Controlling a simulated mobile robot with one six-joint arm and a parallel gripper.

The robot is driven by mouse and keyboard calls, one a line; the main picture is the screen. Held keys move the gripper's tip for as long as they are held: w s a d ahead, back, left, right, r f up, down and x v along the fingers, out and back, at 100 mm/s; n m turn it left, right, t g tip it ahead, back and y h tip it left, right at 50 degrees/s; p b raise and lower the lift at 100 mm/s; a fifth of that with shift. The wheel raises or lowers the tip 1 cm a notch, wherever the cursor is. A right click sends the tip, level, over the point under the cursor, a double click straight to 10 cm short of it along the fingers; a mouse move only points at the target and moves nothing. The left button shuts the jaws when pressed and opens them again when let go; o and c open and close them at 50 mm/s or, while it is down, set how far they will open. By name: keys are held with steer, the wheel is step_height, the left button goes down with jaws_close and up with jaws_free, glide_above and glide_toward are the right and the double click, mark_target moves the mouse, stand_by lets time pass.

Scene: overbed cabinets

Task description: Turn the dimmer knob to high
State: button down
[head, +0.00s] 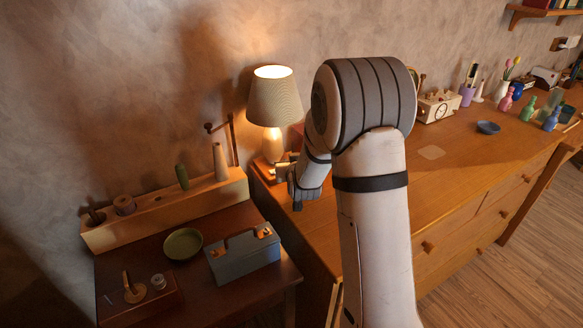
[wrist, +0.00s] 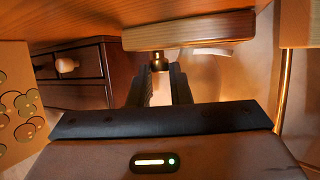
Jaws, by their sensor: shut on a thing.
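The lamp (head: 274,100) glows with a ribbed shade on the dresser against the wall. Its wooden base (head: 266,170) is partly hidden by my gripper (head: 288,172), which reaches it from the right. In the wrist view a small brass dimmer knob (wrist: 159,63) sticks out from the edge of a wooden block (wrist: 190,33). My gripper's two dark fingers (wrist: 159,84) are shut on the knob, one on each side. The knob is hidden in the head view, and I cannot read its setting.
A low table at left holds a wooden rack (head: 165,211), a green bowl (head: 183,244) and a grey toolbox (head: 244,256). The dresser's front middle is mostly clear.

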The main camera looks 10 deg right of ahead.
steer(key=m+h, duration=0.1)
steer(key=a+m+h+p, duration=0.1)
steer(key=shift+r+m+g+h, duration=0.15)
steer(key=shift+m+g+h, duration=0.15)
steer(key=shift+h, duration=0.1)
steer(key=m+h+p, duration=0.1)
steer(key=p, duration=0.1)
steer(key=m+g+h+p, duration=0.1)
steer(key=m+h+p, duration=0.1)
steer(key=shift+w+a+r+p, duration=0.2)
steer(key=shift+p, duration=0.1)
steer(key=m+g+h+p, duration=0.1)
steer(key=m+h+p, duration=0.1)
steer(key=p, duration=0.1)
steer(key=shift+w+a+g+h, duration=0.2)
steer(key=shift+g+h, duration=0.1)
steer(key=shift+g, duration=0.1)
steer(key=shift+w+f+m+g+h+p, duration=0.1)
steer(key=shift+f+m+g+h+p, duration=0.05)
steer(key=shift+m+g+h+p, duration=0.5)
steer(key=shift+w+f+m+g+h+p, duration=0.1)
steer(key=shift+m+g+h+p, duration=0.3)
steer(key=shift+m+p, duration=0.35)
steer(key=c, duration=1.3)
jaws_free()
steer(key=shift+s, duration=0.1)
steer(key=shift+c, duration=0.2)
steer(key=shift+a, duration=0.1)
steer(key=shift+a+r, duration=0.1)
steer(key=shift+a, duration=0.05)
